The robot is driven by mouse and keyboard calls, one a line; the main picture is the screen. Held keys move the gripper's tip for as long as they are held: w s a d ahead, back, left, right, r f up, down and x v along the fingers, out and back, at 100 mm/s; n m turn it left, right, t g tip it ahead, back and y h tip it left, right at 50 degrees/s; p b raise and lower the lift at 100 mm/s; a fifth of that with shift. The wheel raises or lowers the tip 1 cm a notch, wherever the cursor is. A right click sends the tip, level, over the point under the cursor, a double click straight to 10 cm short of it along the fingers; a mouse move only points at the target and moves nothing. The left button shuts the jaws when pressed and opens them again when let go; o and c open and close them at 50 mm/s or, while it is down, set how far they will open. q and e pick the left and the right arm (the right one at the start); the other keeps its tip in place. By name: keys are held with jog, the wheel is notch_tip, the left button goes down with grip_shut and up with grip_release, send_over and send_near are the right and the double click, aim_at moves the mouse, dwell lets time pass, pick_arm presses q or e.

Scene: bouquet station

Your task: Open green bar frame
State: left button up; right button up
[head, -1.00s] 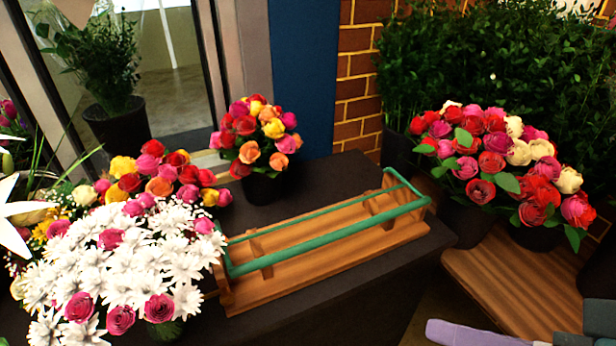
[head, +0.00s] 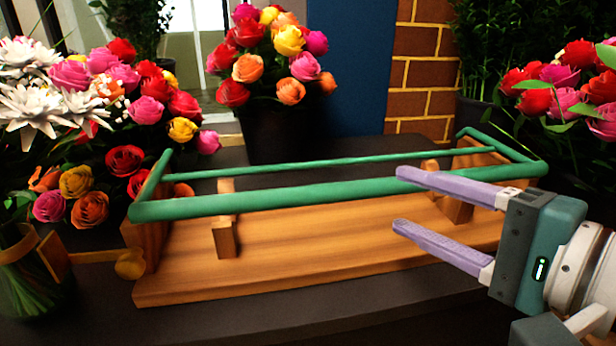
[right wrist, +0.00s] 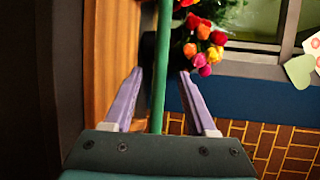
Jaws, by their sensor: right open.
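The green bar frame (head: 290,198) spans the wooden stand (head: 300,262) on the dark counter, its front bar above the wooden base and its rear bar behind. My right gripper (head: 398,200) is open at the right part of the front bar, with its lilac fingers pointing left. In the head view the upper finger is level with the bar and the lower finger is in front of the base. In the right wrist view the green bar (right wrist: 161,70) runs between the two spread fingers (right wrist: 160,82). Contact cannot be told. My left gripper is not in view.
A dark pot of mixed roses (head: 272,130) stands right behind the stand. White flowers and roses (head: 125,110) crowd the left end, with a glass vase (head: 30,275) at front left. More roses (head: 565,95) stand at the right. The counter (head: 260,325) in front is clear.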

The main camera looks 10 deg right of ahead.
jog(key=b, duration=0.1)
send_near(347, 163)
jog(key=w+a, duration=0.1)
jog(key=w+a+f, duration=0.1)
jog(key=a, duration=0.1)
jog(key=w+a, duration=0.1)
jog(key=w, duration=0.1)
jog(key=shift+a+f, duration=0.3)
jog(key=shift+a, duration=0.1)
grip_shut()
dwell(1.0)
